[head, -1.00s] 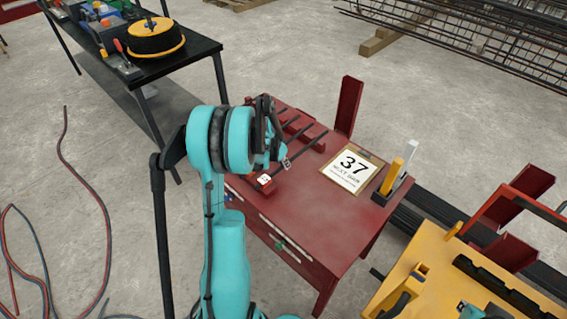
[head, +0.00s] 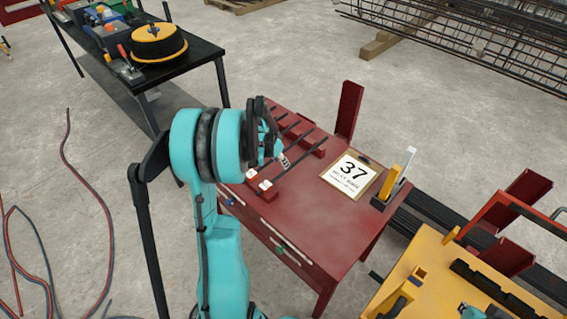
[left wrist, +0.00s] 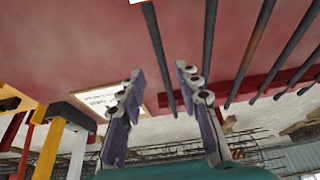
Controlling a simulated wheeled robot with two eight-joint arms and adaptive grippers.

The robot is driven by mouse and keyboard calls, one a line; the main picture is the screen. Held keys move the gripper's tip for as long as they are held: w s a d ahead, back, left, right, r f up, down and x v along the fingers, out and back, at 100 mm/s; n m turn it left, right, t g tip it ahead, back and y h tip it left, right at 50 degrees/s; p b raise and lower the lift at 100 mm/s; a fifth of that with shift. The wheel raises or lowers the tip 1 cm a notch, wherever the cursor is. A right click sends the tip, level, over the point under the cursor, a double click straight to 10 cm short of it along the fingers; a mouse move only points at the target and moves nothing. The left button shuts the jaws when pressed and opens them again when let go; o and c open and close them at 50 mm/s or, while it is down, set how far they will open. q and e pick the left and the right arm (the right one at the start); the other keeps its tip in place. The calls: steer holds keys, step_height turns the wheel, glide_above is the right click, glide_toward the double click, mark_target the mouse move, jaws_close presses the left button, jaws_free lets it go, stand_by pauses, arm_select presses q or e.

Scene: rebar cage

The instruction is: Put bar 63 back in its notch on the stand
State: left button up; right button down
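My left gripper (left wrist: 158,85) is open in the left wrist view, above the red stand table. A dark bar (left wrist: 158,55) passes between its spread fingers, with no visible grip on it. In the head view my own arm hides most of this gripper. More dark bars (head: 307,148) lie side by side across the red notched blocks (head: 256,192) of the stand. White tags (head: 265,185) show at the front block, but their numbers cannot be read, so I cannot tell which bar is 63. My right gripper (head: 466,309) is barely in view at the bottom right; its fingers are unclear.
A board reading 37 (head: 350,176) lies on the red table (head: 315,225), near a holder with yellow and white upright pieces (head: 392,183). A red upright plate (head: 348,110) stands behind. A yellow table (head: 425,265) is at right, a black bench (head: 190,58) at far left.

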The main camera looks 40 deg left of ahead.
arm_select(q)
steer(key=s+d+r+p, duration=0.1)
steer(key=s+d+r, duration=0.2)
steer(key=d+r, duration=0.45)
steer(key=s+d+r, duration=0.3)
steer(key=d+r, duration=0.3)
steer(key=d, duration=0.2)
steer(key=s+d+r+n+t, duration=0.1)
steer(key=s+d+t, duration=0.1)
steer(key=s+d, duration=0.9)
steer(key=shift+s+d+r+t, duration=0.15)
steer(key=shift+d+r+t, duration=0.15)
steer(key=shift+d, duration=0.85)
